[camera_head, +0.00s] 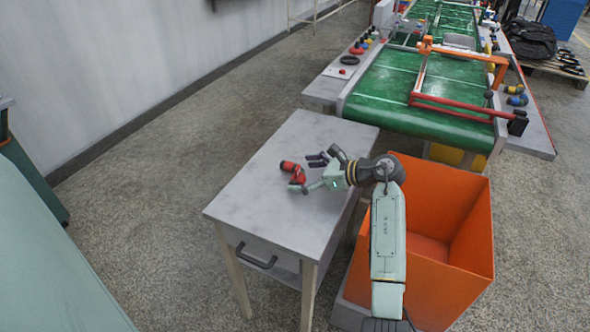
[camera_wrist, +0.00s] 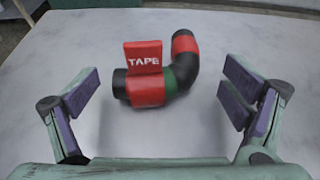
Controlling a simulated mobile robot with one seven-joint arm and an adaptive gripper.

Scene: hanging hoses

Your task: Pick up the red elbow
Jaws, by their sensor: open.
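The red elbow (camera_head: 293,171) lies on the grey table top, left of my gripper in the head view. In the wrist view the elbow (camera_wrist: 184,77) is a bent black pipe with red bands, a green band and a red flap marked TAPE. My gripper (camera_head: 310,172) is open and low over the table, with its fingers close to the elbow. In the wrist view the fingers of my gripper (camera_wrist: 160,100) are spread wide to either side, and the elbow lies ahead between them. Nothing is held.
The small table (camera_head: 250,200) is otherwise bare and has a drawer with a dark handle. An orange bin (camera_head: 470,225) stands right of it. Behind are a green conveyor (camera_head: 400,88) with an orange and red frame (camera_head: 450,103) and small parts along its edges.

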